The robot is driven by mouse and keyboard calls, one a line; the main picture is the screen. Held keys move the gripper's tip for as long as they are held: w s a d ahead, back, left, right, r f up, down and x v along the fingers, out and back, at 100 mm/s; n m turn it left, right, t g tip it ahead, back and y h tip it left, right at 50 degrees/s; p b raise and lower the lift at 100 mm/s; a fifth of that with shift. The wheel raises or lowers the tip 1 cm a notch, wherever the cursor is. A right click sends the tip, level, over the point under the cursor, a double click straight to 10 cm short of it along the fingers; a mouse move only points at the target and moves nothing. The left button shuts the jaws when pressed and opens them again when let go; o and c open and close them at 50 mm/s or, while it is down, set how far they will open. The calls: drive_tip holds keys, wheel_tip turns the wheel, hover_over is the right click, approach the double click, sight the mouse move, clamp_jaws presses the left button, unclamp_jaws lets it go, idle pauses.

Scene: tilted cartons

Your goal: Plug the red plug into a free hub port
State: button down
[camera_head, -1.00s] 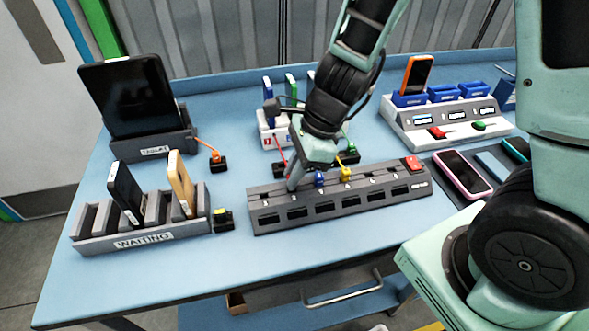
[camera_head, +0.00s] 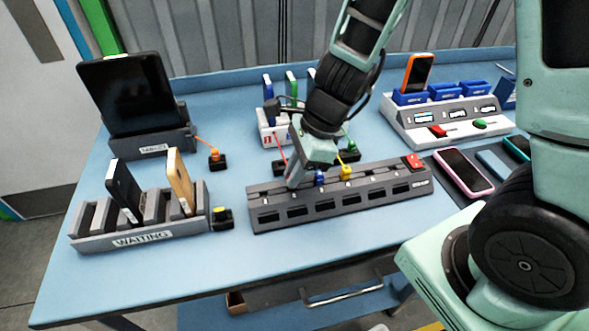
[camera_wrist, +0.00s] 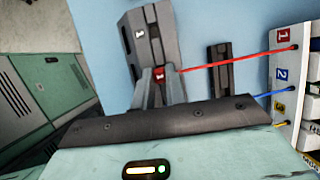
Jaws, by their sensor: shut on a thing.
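The grey hub (camera_head: 300,213) lies across the middle of the table, with a row of ports along it. My gripper (camera_head: 292,185) is low over its left part. In the wrist view my gripper (camera_wrist: 160,88) is shut on the red plug (camera_wrist: 159,75), which shows between the fingers. The red cable (camera_wrist: 235,60) runs from it to the right. The hub's grey end (camera_wrist: 147,38) is just beyond the plug; I cannot tell whether the plug is in a port. A blue plug (camera_head: 320,178) and a yellow plug (camera_head: 346,173) stand on the hub right of my gripper.
The waiting rack (camera_head: 150,236) with phones and a tablet stand (camera_head: 150,145) are at left. A white charging station (camera_head: 440,118) is at back right. An orange plug (camera_head: 214,156) and a green plug (camera_head: 350,147) sit behind. The front of the table is clear.

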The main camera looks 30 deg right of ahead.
drive_tip(key=shift+f+b, duration=0.35)
drive_tip(key=shift+f, duration=0.05)
idle(0.5)
drive_tip(key=c, duration=0.9)
unclamp_jaws()
drive_tip(key=shift+c, duration=0.2)
drive_tip(key=shift+r, duration=0.15)
wheel_tip(320, 180, up, 7)
drive_tip(key=p, duration=0.7)
